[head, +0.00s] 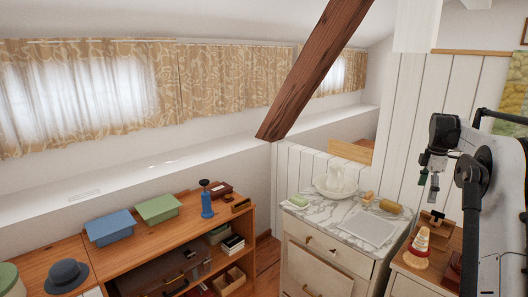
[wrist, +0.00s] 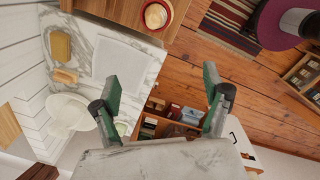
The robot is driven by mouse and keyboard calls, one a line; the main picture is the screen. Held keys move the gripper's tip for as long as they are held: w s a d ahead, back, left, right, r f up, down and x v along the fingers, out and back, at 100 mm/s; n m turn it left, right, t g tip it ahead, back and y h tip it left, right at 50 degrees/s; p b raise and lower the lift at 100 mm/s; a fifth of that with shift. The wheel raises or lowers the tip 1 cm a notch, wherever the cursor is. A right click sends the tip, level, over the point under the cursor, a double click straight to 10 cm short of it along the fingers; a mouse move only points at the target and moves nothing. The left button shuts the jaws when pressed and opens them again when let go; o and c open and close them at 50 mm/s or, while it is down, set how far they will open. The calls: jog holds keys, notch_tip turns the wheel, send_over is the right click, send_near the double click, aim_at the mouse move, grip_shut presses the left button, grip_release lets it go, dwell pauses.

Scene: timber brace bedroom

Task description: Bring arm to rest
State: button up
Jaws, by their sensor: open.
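My gripper (head: 428,182) hangs in the air at the right of the head view, fingers pointing down, above the right-hand cabinet and beside the marble-topped washstand. In the wrist view my gripper (wrist: 160,82) has its two green-tipped fingers spread wide apart. Nothing is between the fingers except a distant view of the floor and shelving. My arm fills the right edge of the head view.
A sloping timber brace (head: 318,70) crosses the middle. The low shelf carries blue (head: 110,228) and green (head: 157,209) boxes.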

jog(key=s+a+r+m+t+b, duration=0.15)
jog(key=s+a+r, duration=0.3)
jog(key=a, duration=0.45)
jog(key=s+a+r+m+t, duration=0.1)
jog(key=s+a+r+m, duration=0.2)
jog(key=s+a, duration=0.45)
jog(key=s+a+r+m+t+b, duration=0.1)
jog(key=s+a+r+m, duration=0.2)
jog(key=a, duration=0.8)
jog(key=s+a+f+m+t, duration=0.1)
jog(key=s+a+f, duration=0.3)
jog(key=s, duration=0.4)
jog(key=s+a+f+m+t+b, duration=0.1)
jog(key=s+a+f+m, duration=0.2)
jog(key=s+a, duration=0.3)
jog(key=s+a+f+m+t, duration=0.1)
jog(key=s+a+f, duration=0.4)
jog(key=s, duration=0.6)
jog(key=shift+a+f+m, duration=0.15)
jog(key=shift+f+m, duration=0.45)
jog(key=shift+m, duration=0.25)
jog(key=shift+s, duration=0.1)
